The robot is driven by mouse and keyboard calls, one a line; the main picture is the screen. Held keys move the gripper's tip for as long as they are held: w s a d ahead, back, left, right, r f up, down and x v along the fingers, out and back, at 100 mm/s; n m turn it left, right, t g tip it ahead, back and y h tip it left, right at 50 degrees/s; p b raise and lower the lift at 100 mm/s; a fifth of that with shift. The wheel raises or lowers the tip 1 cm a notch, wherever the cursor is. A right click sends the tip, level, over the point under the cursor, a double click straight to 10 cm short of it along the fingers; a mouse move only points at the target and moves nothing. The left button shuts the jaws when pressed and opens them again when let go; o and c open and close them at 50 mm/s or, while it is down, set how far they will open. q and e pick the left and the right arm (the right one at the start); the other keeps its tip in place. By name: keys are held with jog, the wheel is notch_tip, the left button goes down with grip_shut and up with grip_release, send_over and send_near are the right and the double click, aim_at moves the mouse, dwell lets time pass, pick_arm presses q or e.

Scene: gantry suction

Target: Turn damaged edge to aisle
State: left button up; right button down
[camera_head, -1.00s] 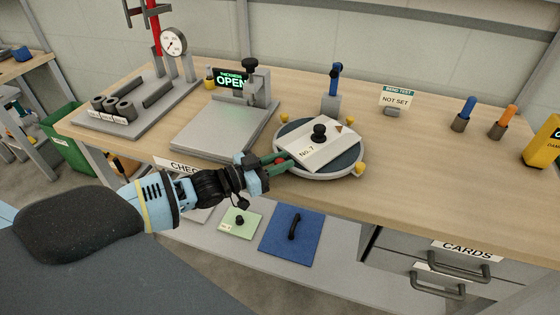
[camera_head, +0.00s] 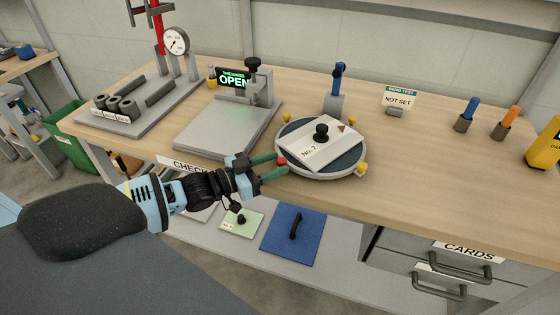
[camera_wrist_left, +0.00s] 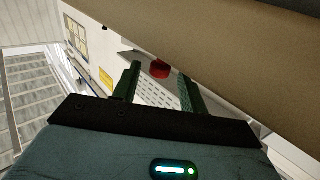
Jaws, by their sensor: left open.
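A round turntable (camera_head: 345,171) with a dark top stands on the bench, with a red knob (camera_head: 281,161) at its left rim and several yellow knobs around it. A pale plate (camera_head: 335,150) marked No.7 lies on it, with a black knob (camera_head: 321,131) on top. A small brown triangle (camera_head: 341,128) shows near the plate's back right edge. My left gripper (camera_head: 282,164) is open at the turntable's left rim, fingers apart beside the red knob. In the left wrist view the red knob (camera_wrist_left: 160,69) shows between the open fingers (camera_wrist_left: 160,75). My right gripper is out of view.
A NOT SET sign (camera_head: 397,99) and coloured tools in cups stand further right. The bench right of the turntable is clear.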

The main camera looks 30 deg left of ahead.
pick_arm(q)
jog(key=shift+v, duration=2.55)
